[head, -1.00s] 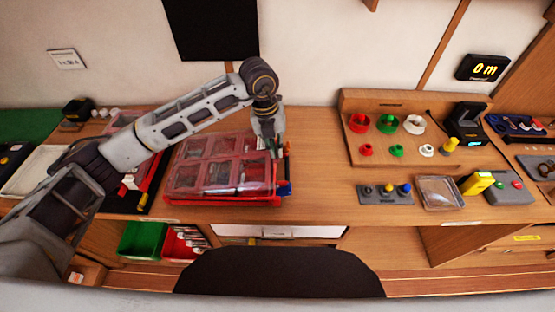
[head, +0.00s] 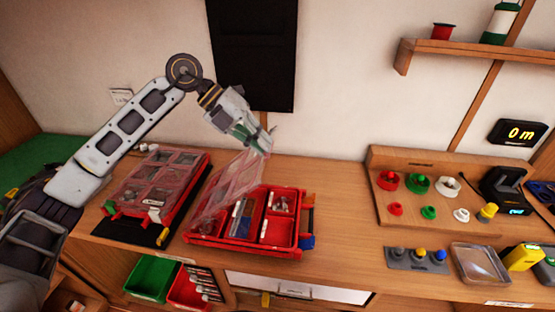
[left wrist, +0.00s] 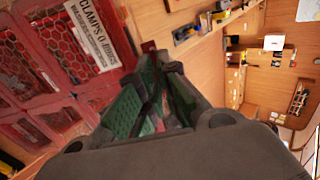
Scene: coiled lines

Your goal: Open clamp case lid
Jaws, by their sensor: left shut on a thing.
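The clamp case (head: 268,247) is a red tray on the bench with divided compartments holding small parts. Its clear, red-tinted lid (head: 222,190) is tilted up, hinged toward the left, so the right compartments are uncovered. My left gripper (head: 262,143) is above the case, shut on the raised edge of the lid. In the left wrist view, the green-padded fingers (left wrist: 160,105) are close together at the lid's edge, and a white label (left wrist: 92,32) shows on the lid. The exact grip is partly hidden. My right gripper is not in view.
Another red case (head: 160,190) with a clear lid stands left of the clamp case. Green (head: 152,278) and red (head: 188,290) bins are below the bench. A wooden stand with coloured pieces (head: 420,183) is on the right. The bench between is clear.

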